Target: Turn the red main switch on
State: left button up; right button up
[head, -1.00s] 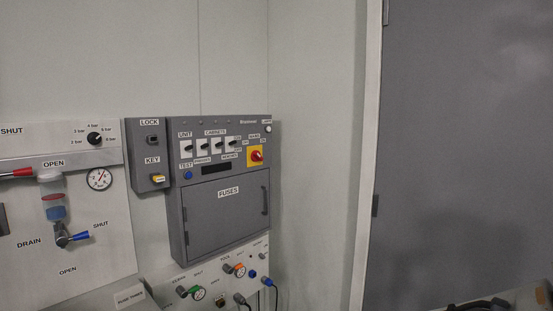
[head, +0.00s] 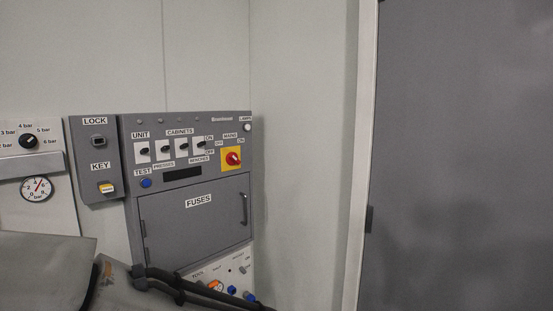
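The red main switch (head: 233,159) is a round red knob on a yellow square plate, at the upper right of the grey fuse panel in the head view. OFF is printed at its upper left and ON at its upper right. A pale mark shows on the knob, but its exact setting is too small to read surely. Nothing touches the switch. A grey arm link, which looks like mine, fills the lower left corner, with dark cable-like parts at its end. No gripper fingers can be made out.
The panel holds several cabinet switches (head: 182,148), a blue TEST button (head: 145,183) and a fuse door (head: 195,222) with a handle. The lock and key box (head: 97,160) is on its left. Bare wall lies right of the panel, then a grey door (head: 465,150).

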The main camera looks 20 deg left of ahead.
aim_at(233, 158)
jog(key=i, duration=0.65)
jog(key=u, duration=0.85)
jog(key=i, duration=0.55)
jog(key=u, duration=0.6)
